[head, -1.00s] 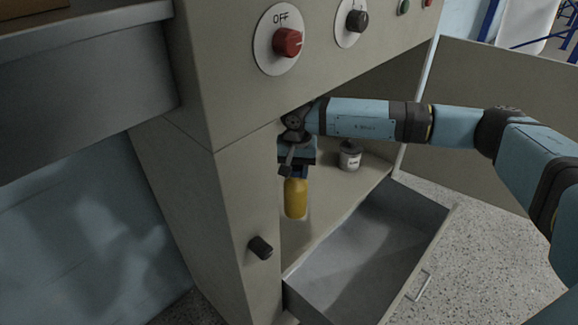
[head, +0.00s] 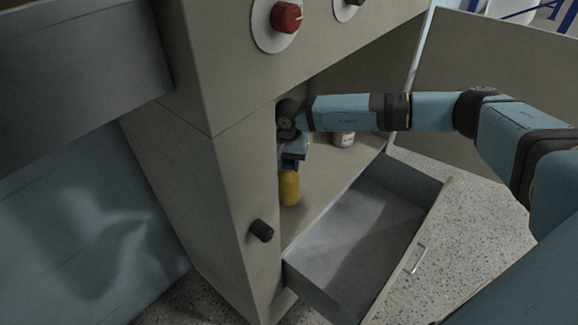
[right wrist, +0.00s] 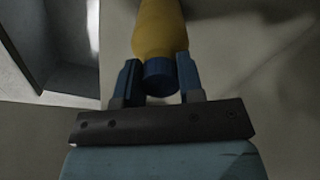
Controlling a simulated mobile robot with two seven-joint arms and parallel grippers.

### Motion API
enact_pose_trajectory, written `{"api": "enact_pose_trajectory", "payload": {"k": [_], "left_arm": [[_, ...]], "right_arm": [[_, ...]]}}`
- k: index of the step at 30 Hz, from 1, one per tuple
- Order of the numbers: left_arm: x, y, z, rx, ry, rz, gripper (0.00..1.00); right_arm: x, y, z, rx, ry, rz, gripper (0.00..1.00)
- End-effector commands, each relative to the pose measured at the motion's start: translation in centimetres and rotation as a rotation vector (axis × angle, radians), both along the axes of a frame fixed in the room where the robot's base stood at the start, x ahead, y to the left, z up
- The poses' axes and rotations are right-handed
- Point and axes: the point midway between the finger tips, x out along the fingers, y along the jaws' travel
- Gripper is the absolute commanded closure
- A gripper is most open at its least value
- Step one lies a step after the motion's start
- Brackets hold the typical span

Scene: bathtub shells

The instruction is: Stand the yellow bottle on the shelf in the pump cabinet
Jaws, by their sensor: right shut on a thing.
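The yellow bottle (head: 289,188) is upright inside the open pump cabinet (head: 215,190), at or just above the shelf (head: 318,193); I cannot tell if its base touches. My right gripper (head: 292,166) is above the bottle, shut on its top end. In the right wrist view the two fingers of the right gripper (right wrist: 158,82) stand on either side of the blue cap of the yellow bottle (right wrist: 158,28). The cabinet's left front post partly hides the gripper. My left gripper is not in view.
A white jar (head: 344,139) stands farther back on the shelf, partly behind my right arm. An open grey drawer (head: 365,225) sticks out below the shelf. A black knob (head: 262,230) is on the cabinet's front post. A red dial (head: 286,18) is above.

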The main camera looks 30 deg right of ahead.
Motion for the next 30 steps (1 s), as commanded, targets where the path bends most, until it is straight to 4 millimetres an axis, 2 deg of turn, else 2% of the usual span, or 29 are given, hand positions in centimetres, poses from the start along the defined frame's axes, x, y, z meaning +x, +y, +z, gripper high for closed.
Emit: {"api": "enact_pose_trajectory", "payload": {"k": [2,14,15,17,18,26,30], "left_arm": [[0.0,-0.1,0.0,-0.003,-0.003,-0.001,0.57],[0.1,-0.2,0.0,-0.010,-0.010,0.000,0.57],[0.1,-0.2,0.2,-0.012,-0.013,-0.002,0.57],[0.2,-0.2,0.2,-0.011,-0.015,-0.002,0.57],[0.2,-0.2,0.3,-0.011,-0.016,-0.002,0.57],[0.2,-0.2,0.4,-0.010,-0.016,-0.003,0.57],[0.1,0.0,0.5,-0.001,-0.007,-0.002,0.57]], "right_arm": [[0.0,0.0,-0.8,0.001,-0.001,-0.001,1.00],[0.0,0.0,-1.2,0.000,-0.001,0.000,1.00],[0.0,0.0,-1.1,0.000,0.000,0.000,0.56],[0.0,0.0,-1.1,0.000,0.000,0.000,0.42],[0.0,0.0,-1.1,0.000,0.000,0.000,0.39],[0.0,0.0,-0.9,-0.001,-0.001,0.000,0.39],[0.1,0.0,0.5,0.000,-0.003,0.001,0.39]]}}
